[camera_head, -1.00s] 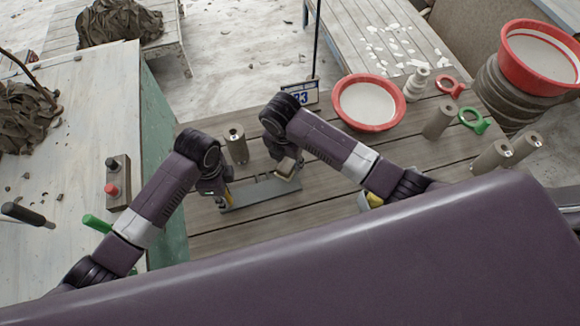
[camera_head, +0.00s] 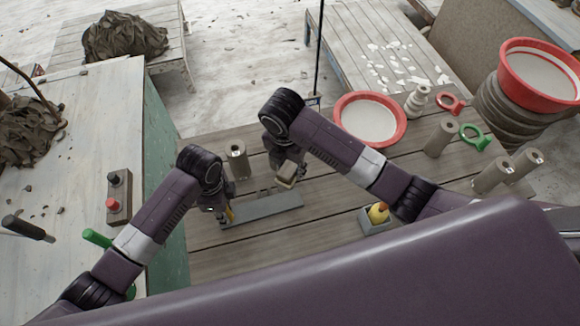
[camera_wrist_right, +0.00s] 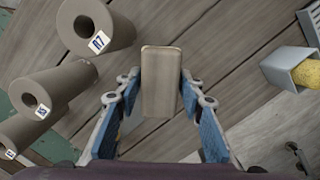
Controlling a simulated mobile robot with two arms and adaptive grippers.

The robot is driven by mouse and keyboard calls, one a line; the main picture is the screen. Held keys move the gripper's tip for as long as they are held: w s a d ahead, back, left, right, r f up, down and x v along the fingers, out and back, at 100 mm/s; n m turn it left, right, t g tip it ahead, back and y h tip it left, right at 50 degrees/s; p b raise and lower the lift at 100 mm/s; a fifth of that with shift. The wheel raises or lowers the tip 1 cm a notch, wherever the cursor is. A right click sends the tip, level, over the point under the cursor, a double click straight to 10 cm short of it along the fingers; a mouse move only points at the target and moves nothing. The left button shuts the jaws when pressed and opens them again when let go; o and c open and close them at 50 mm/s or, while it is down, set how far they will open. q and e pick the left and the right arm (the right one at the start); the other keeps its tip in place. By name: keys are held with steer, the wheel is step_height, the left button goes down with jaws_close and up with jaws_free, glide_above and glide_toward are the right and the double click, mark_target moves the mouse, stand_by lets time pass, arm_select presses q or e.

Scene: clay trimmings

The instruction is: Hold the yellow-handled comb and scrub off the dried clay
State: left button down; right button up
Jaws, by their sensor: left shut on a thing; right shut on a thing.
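My left gripper (camera_head: 226,211) is shut on the yellow handle (camera_head: 230,213) at the left end of a long grey comb (camera_head: 265,205). The comb lies low along the plank table; its teeth and any clay on it are too small to make out. My right gripper (camera_head: 287,165) is shut on a tan block-shaped brush (camera_head: 286,174), just beyond the comb's right part. In the right wrist view the brush (camera_wrist_right: 161,75) sits between the blue finger pads; its underside is hidden.
A yellow sponge (camera_head: 378,213) sits in a grey holder (camera_head: 369,224) near my right arm. A clay cylinder (camera_head: 236,160) stands behind the comb. A red-rimmed basin (camera_head: 370,118) and several more cylinders (camera_head: 440,138) stand to the right. A side bench (camera_head: 85,170) is left.

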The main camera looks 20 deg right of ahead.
arm_select(q)
steer(key=c, duration=1.5)
jaws_free()
steer(key=shift+c, duration=0.2)
step_height(320, 180, up, 12)
steer(key=shift+s+f, duration=0.1)
